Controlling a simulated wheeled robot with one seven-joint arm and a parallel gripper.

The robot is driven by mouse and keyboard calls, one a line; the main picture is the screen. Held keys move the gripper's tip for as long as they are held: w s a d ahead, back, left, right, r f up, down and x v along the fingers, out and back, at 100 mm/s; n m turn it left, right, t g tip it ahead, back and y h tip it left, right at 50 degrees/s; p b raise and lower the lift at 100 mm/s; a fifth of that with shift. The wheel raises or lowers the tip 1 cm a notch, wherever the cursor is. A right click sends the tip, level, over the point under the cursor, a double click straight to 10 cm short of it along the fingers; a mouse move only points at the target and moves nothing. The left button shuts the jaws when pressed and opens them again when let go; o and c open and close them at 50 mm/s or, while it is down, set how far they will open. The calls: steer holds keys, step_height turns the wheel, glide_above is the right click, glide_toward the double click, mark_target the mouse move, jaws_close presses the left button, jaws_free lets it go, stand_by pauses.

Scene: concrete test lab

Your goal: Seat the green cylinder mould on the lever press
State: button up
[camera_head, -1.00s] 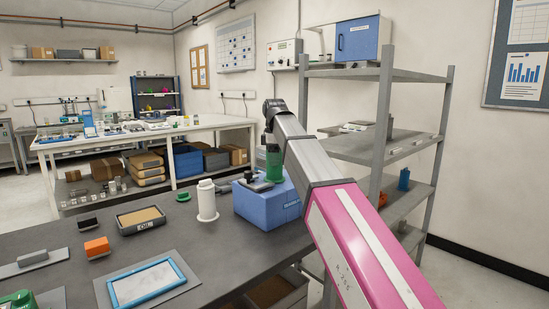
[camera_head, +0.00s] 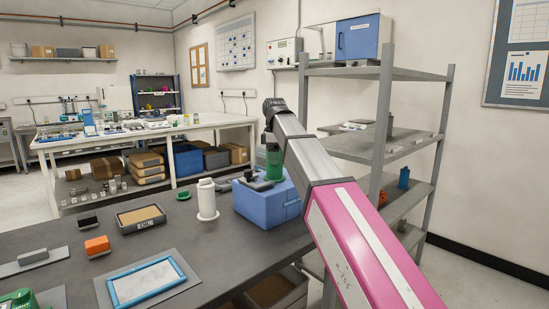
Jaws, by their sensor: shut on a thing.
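The green cylinder mould (camera_head: 274,163) is upright at the top of a blue block-shaped body (camera_head: 262,207) with dark parts on it. This body looks like the lever press, though its lever is not clear. My gripper (camera_head: 266,144) hangs down beyond my raised arm and is mostly hidden by it. It is shut on the green mould. The mould's lower end is close to the dark top parts; I cannot tell whether it touches or is seated.
A white cylinder on a round base (camera_head: 207,200) stands just left of the blue body. A grey shelf rack (camera_head: 384,120) stands right.

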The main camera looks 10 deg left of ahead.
steer(key=shift+f, duration=0.1)
steer(key=o, duration=1.1)
steer(key=shift+r, duration=2.5)
